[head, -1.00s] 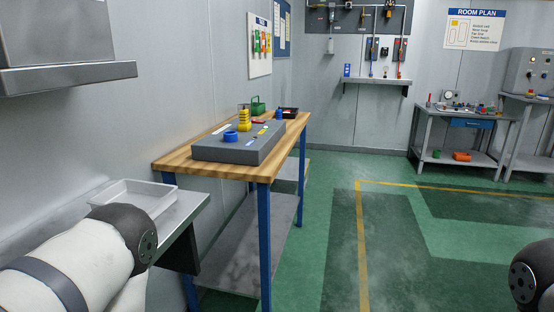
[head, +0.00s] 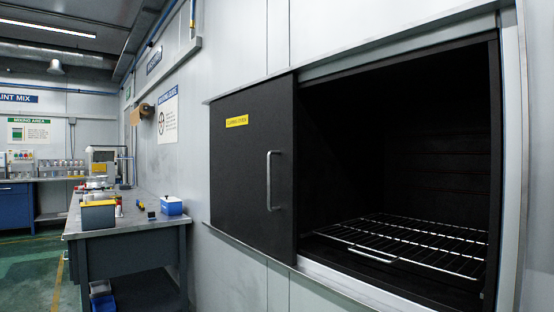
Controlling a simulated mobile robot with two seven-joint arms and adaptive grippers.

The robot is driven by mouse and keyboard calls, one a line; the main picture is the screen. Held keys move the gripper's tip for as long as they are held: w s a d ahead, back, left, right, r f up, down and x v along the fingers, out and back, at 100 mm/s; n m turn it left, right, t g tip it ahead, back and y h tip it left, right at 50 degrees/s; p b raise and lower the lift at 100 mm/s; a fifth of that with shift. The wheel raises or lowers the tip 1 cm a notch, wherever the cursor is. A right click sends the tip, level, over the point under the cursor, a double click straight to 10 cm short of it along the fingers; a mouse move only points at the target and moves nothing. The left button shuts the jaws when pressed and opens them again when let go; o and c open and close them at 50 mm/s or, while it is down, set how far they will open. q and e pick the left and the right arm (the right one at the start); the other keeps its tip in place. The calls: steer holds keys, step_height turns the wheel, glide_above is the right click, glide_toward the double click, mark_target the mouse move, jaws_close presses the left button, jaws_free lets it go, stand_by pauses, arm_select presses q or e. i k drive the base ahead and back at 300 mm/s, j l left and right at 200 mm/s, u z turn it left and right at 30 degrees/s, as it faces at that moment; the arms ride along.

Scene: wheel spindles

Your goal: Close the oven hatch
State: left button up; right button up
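The oven fills the right of the head view. Its hatch (head: 240,170) is a black sliding panel with a yellow label and a vertical metal handle (head: 269,181) near its right edge. The hatch stands slid to the left, so the oven opening (head: 400,150) to its right is uncovered. A wire rack (head: 410,245) lies inside the dark chamber. Neither of my grippers shows in this view.
A grey workbench (head: 130,226) stands along the wall to the left, with a yellow and black box (head: 98,212) and a blue and white box (head: 171,206) on it. Green floor (head: 30,265) is free at the far left.

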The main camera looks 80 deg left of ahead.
mark_target(253, 130)
steer(key=u, duration=2.9)
steer(key=i+j+u, duration=0.35)
steer(key=i+j, duration=0.2)
steer(key=i, duration=0.35)
steer(key=i+j+u, duration=0.1)
steer(key=i+j, duration=0.15)
steer(key=i, duration=0.25)
steer(key=i+j, duration=0.2)
steer(key=i, duration=0.35)
steer(key=i+j+u, duration=0.1)
steer(key=i, duration=0.45)
steer(key=i+j+z, duration=0.1)
steer(key=i+z, duration=0.15)
steer(key=z, duration=0.25)
steer(key=i+j+z, duration=0.2)
steer(key=z, duration=0.3)
steer(key=i+j+z, duration=0.15)
steer(key=j+z, duration=0.15)
steer(key=z, duration=0.2)
steer(key=i+j+z, duration=0.1)
steer(key=j+z, duration=0.2)
steer(key=z, duration=0.15)
